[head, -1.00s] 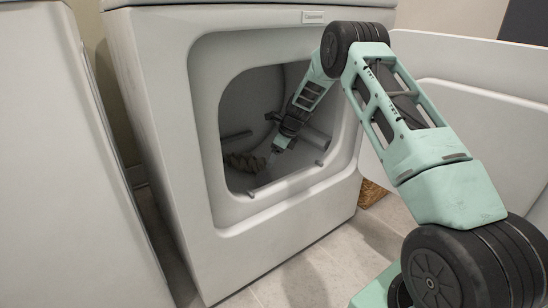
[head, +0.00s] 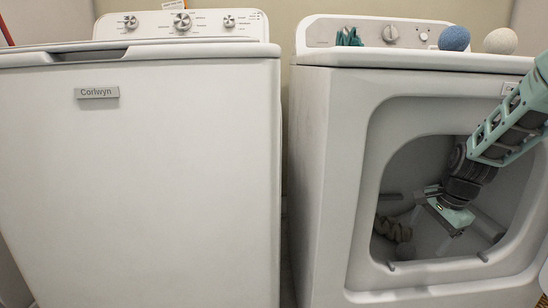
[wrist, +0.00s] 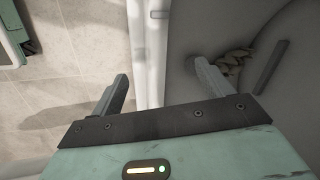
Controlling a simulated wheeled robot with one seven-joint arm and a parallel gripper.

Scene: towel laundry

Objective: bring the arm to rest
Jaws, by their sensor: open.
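My gripper (head: 447,222) is at the dryer's round-cornered opening in the head view, with my arm reaching in from the right. In the wrist view its two fingers (wrist: 160,75) stand apart with nothing between them. A crumpled beige towel (head: 393,228) lies low inside the drum, left of my gripper and apart from it. It also shows in the wrist view (wrist: 232,66), beyond the right finger.
The dryer (head: 325,170) stands right of a white washer (head: 140,180), with a narrow gap between. A blue ball (head: 454,38) and a beige ball (head: 500,41) sit on the dryer top. The wrist view shows the opening's rim (wrist: 150,45) and tiled floor (wrist: 70,70).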

